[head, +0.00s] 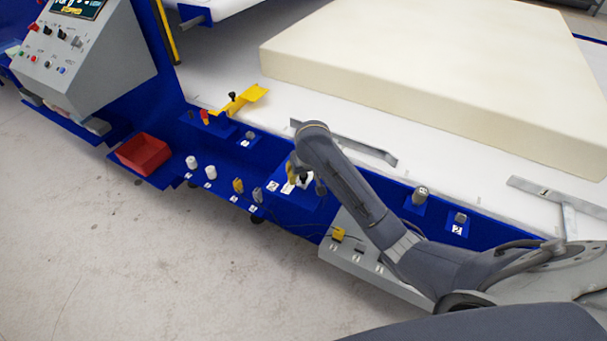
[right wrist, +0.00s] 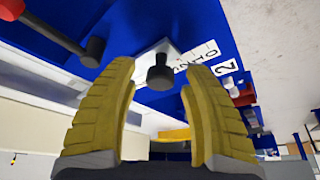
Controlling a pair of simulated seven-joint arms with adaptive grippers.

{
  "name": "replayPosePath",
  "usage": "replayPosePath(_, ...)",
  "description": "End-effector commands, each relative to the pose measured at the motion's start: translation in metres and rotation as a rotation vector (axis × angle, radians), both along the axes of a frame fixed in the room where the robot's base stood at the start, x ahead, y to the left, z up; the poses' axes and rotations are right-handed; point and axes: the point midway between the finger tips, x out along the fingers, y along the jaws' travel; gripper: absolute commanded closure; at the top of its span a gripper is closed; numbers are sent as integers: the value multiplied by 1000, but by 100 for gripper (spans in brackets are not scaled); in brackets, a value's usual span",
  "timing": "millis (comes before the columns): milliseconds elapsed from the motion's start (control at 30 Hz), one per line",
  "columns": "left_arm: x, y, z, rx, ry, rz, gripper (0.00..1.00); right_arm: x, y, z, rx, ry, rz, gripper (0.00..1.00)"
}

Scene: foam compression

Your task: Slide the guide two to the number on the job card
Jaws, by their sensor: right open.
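My right gripper (head: 297,175) reaches down over the blue front ledge. In the right wrist view its two yellow fingers (right wrist: 160,72) are open, with a dark round knob (right wrist: 160,74) showing between their tips. I cannot tell how deep the knob sits between them, but a gap shows on each side. The knob stands on a white plate beside a printed number scale (right wrist: 200,58) and a label "2" (right wrist: 228,66). In the head view a grey metal guide bar (head: 350,143) lies on the white bed behind the arm. No readable job card shows. My left gripper is out of view.
A large cream foam block (head: 430,70) lies on the white bed. A second guide bar (head: 560,208) is at the right. A red bin (head: 143,153), several small knobs and a yellow bracket (head: 245,99) line the left of the ledge. A control panel (head: 85,55) stands at upper left.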

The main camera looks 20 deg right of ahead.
Motion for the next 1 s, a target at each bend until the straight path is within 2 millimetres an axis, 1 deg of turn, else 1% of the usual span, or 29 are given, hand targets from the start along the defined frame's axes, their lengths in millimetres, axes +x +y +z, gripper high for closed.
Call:
replayPosePath(233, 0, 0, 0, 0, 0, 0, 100, 0, 0, 0, 0, 0, 0, 51)
replayPosePath(267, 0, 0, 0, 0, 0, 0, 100, 0, 0, 0, 0, 0, 0, 50)
replayPosePath(600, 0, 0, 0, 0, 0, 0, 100, 0, 0, 0, 0, 0, 0, 90)
replayPosePath(700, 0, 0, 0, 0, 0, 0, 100, 0, 0, 0, 0, 0, 0, 100)
replayPosePath(1000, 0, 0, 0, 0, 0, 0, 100, 0, 1, 0, 2, -1, 1, 100)
